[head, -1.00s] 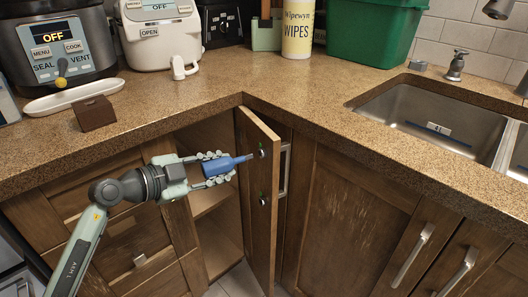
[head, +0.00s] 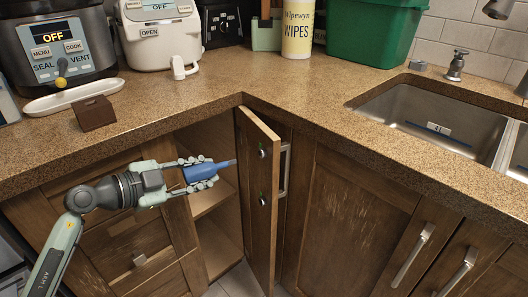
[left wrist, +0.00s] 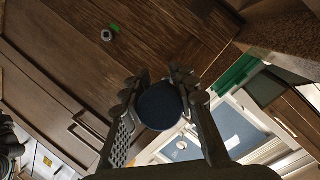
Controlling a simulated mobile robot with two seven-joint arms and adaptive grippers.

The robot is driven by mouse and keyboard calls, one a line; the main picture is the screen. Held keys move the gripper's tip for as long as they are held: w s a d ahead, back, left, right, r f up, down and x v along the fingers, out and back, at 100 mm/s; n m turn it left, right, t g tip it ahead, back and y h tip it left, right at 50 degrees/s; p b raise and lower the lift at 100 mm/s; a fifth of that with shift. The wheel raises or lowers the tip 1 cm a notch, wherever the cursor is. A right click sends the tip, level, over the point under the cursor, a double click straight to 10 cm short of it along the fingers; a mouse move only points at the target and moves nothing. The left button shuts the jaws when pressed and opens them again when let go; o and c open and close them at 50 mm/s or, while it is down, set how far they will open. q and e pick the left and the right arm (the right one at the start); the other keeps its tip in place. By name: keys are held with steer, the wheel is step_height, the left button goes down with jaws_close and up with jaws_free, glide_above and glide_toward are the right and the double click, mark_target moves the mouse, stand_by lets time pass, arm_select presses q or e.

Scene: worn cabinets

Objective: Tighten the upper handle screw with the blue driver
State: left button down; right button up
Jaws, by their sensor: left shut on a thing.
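My left gripper (head: 200,172) is shut on the blue driver (head: 203,171), with its shaft pointing right toward the open cabinet door (head: 257,220). The driver tip stands apart from the door, a little left of the upper handle screw (head: 262,153). The lower screw (head: 262,200) is further down the same door face, with a green mark by it. The door's handle (head: 283,172) shows on its far side. In the left wrist view the driver's round dark-blue end (left wrist: 160,105) sits between the fingers and hides its shaft.
The granite counter edge (head: 180,129) runs just above my left gripper. Cabinet shelves (head: 207,200) lie open behind the gripper and driver. A brown block (head: 95,113), a white dish (head: 74,98), cookers and a wipes tub (head: 297,30) stand on the counter; a sink (head: 430,115) is at right.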

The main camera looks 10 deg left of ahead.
arm_select(q)
steer(key=shift+s+d+f+n+g+h, duration=0.1)
steer(key=shift+n+g+h, duration=0.2)
steer(key=shift+n+g, duration=0.6)
steer(key=shift+s, duration=0.1)
steer(key=shift+s+a, duration=0.65)
steer(key=shift+a, duration=0.3)
steer(key=shift+s+a+f, duration=0.15)
steer(key=shift+s+a, duration=0.05)
steer(key=shift+a, duration=0.2)
steer(key=shift+s+a+f, duration=0.15)
steer(key=shift+a, duration=0.2)
steer(key=s+a, duration=0.4)
steer(key=shift+a+r, duration=0.25)
steer(key=shift+a, duration=0.15)
